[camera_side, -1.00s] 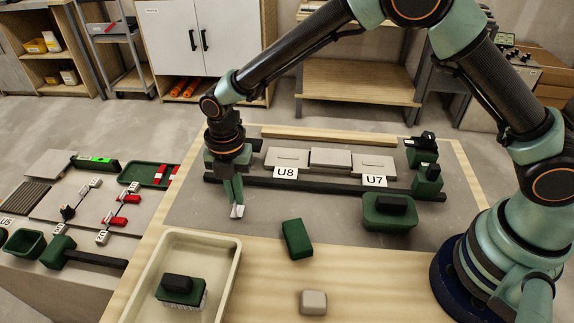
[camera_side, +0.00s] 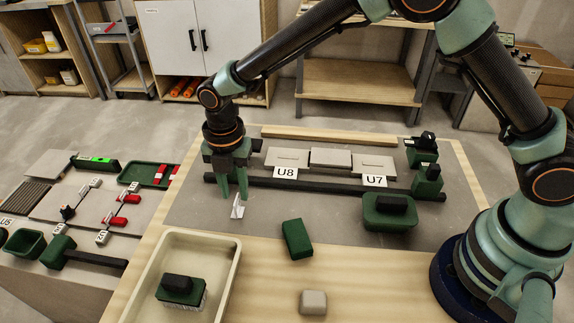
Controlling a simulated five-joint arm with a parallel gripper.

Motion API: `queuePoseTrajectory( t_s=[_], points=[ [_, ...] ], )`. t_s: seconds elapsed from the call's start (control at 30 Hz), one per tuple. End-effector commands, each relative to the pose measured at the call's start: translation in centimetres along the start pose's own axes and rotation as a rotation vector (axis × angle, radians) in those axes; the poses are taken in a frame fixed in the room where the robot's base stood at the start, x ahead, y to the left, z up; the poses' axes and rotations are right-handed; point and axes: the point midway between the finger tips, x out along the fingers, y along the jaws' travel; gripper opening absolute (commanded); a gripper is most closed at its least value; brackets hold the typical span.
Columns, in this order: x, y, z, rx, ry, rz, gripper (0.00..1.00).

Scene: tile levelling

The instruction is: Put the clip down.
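The clip (camera_side: 238,209) is a small white piece standing on the grey board (camera_side: 310,215), near its left front. My gripper (camera_side: 235,192) points down just above and behind the clip. Its two green fingers are spread apart with a gap between them.
A dark bar (camera_side: 330,187) runs behind the clip, with tiles marked U8 (camera_side: 285,172) and U7 (camera_side: 374,181) beyond. A cream tray (camera_side: 232,262) with a green brush (camera_side: 180,288) stands in front. A green block (camera_side: 297,239) lies to the right.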

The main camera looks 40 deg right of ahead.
Motion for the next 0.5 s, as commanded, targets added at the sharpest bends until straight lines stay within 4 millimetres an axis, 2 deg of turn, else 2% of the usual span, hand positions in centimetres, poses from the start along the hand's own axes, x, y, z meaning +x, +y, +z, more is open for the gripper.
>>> queuePoseTrajectory(
  t_s=[0.3, 0.5],
  points=[
    [-6.7, 0.1, 0.0, 0.000, -0.001, 0.005, 0.34],
    [-9.4, 0.1, 0.0, 0.000, -0.001, 0.003, 0.34]
  ],
)
